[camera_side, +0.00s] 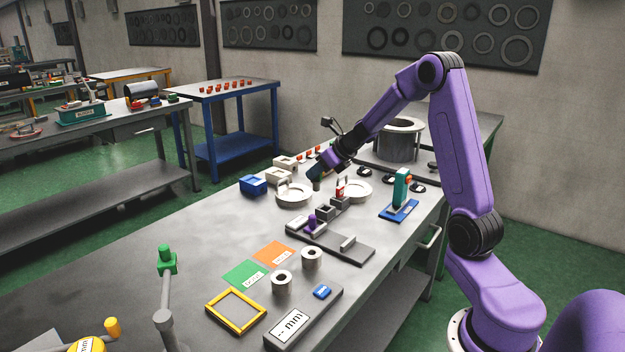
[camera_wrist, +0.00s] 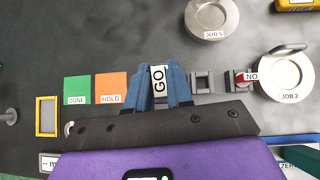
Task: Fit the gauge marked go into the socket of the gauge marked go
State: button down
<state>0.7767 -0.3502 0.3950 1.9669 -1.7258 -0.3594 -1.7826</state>
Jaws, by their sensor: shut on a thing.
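My gripper (camera_side: 317,177) is above the bench, near the two round dishes in the side view. In the wrist view its blue fingers (camera_wrist: 158,92) are shut on the go gauge (camera_wrist: 159,78), whose white label reads GO. The gauge's lower end is hard to make out. A grey square socket block (camera_wrist: 203,82) with a dark opening stands just right of the gripper; it also shows in the side view (camera_side: 325,212). Right of it, a gauge with a red part and a NO label (camera_wrist: 250,77) stands at a second grey block (camera_side: 340,203).
Dishes marked JOB 5 (camera_wrist: 207,20) and JOB 2 (camera_wrist: 284,80) flank the blocks. A grey fixture (camera_side: 345,250) with a purple part lies nearer the camera. Green DONE (camera_wrist: 77,89) and orange HOLD (camera_wrist: 111,86) cards lie left.

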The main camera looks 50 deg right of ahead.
jog(key=w+d+f+m, duration=0.1)
jog(key=w+d+f, duration=0.1)
jog(key=d, duration=0.5)
jog(key=shift+d+f+h, duration=0.3)
jog(key=shift+f+h, duration=0.1)
jog(key=shift+f, duration=0.15)
jog(key=shift+f, duration=2.95)
jog(key=shift+f, duration=2.05)
jog(key=c, duration=0.9)
grip_release()
jog(key=v, duration=1.7)
jog(key=shift+s+r, duration=0.15)
jog(key=shift+s, duration=0.1)
